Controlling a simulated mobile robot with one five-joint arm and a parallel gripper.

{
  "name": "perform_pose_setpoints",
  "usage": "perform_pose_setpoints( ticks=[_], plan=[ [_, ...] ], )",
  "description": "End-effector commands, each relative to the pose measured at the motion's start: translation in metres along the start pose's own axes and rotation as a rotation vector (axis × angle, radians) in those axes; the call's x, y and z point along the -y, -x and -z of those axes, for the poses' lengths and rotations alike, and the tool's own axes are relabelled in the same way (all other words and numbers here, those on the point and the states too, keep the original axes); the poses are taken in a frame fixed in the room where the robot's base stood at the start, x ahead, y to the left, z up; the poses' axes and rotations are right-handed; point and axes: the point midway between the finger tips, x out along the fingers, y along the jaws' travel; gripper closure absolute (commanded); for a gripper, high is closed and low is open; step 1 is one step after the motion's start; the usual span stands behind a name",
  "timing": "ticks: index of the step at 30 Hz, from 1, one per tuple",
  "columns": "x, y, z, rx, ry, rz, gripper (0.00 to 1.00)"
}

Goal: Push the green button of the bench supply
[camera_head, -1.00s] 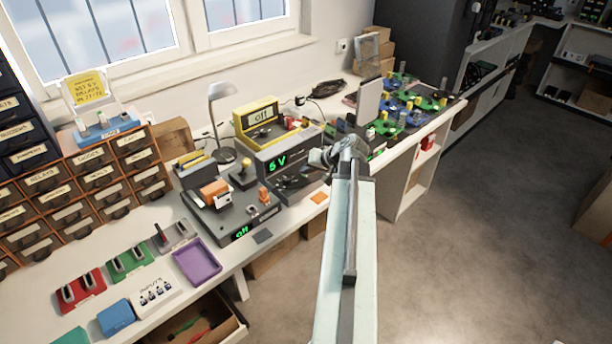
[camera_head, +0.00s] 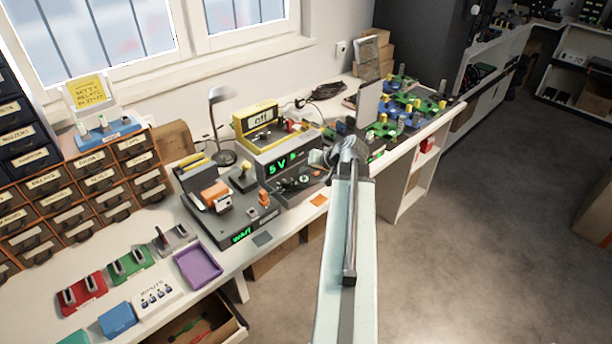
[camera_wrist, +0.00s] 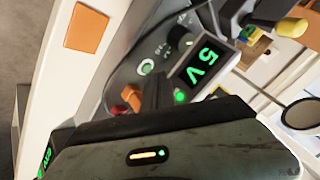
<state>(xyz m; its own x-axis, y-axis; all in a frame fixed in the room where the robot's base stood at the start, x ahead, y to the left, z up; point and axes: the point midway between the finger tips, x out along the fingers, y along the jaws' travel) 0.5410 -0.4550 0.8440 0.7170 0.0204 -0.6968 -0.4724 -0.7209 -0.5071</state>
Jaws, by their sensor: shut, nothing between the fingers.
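The bench supply (camera_head: 281,170) is a grey box on the bench with a lit green "5 V" display, also clear in the wrist view (camera_wrist: 203,65). A small bright green round spot (camera_wrist: 180,97) glows on its panel beside the display; I cannot tell whether it is the button or a lamp. A red-orange part (camera_wrist: 131,97) sits on the panel nearby. My gripper (camera_head: 322,158) is shut and empty in front of the supply's right side. In the wrist view its dark fingers (camera_wrist: 165,92) reach toward the panel, close to the green spot. Contact cannot be told.
A lamp (camera_head: 222,125) stands behind. Green circuit boards (camera_head: 385,128) lie to the right. A purple tray (camera_head: 198,268) lies front left.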

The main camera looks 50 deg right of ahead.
Motion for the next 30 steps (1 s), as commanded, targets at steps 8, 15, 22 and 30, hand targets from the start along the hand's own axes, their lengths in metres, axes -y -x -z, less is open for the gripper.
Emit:
perform_pose_setpoints(
  ticks=[8,15,22,30],
  plan=[
    [0.007,0.010,0.007,0.000,0.000,0.000,1.00],
    [0.022,0.030,0.022,0.000,0.000,0.000,1.00],
    [0.032,0.043,0.032,0.000,0.000,0.000,1.00],
    [0.030,0.041,0.030,0.000,0.000,0.000,1.00]
  ],
)
